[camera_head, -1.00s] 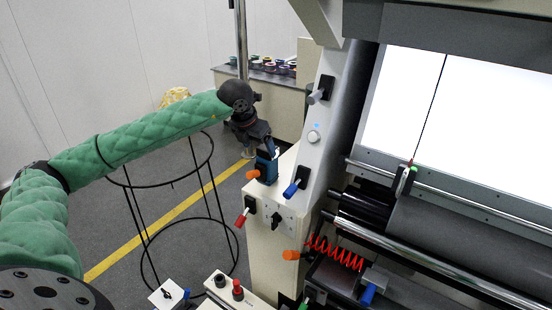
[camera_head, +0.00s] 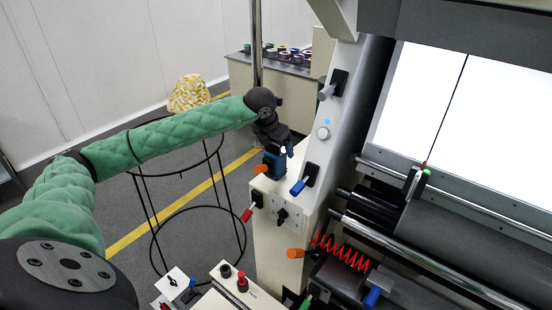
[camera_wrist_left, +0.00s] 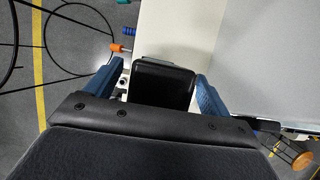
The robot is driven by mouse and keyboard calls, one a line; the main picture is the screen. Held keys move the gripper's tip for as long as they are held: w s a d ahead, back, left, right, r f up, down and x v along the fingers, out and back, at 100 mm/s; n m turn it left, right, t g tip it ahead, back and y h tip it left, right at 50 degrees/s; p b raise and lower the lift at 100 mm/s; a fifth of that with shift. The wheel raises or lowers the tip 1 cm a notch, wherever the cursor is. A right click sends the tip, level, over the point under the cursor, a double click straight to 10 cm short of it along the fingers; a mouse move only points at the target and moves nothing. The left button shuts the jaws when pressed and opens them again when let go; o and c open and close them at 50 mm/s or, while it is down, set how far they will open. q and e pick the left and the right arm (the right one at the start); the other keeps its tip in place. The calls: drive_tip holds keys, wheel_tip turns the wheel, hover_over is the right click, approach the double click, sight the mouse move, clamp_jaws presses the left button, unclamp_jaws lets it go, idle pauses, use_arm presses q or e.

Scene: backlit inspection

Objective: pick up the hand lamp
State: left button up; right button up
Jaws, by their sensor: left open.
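The hand lamp looks to be the black block (camera_wrist_left: 162,84) between my left gripper's fingers in the left wrist view. It is at the top of a cream cabinet post. My left gripper (camera_wrist_left: 160,88) is open, with one blue finger on each side of the block. A gap shows at the left finger; the right finger is very close, and I cannot tell if it touches. In the head view the left gripper (camera_head: 274,163) is over the cabinet top (camera_head: 297,170) and hides most of the lamp. My right gripper is in neither view.
An orange knob (camera_head: 261,169), a blue-handled switch (camera_head: 298,187) and a red-handled switch (camera_head: 247,214) stick out near the gripper. The lit inspection panel (camera_head: 430,100) is to the right. A black wire stand (camera_head: 150,220) is on the floor at left.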

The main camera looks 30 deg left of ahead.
use_arm(q)
drive_tip(key=shift+f, duration=0.3)
drive_tip(key=c, duration=1.2)
drive_tip(key=shift+w+r, duration=0.1)
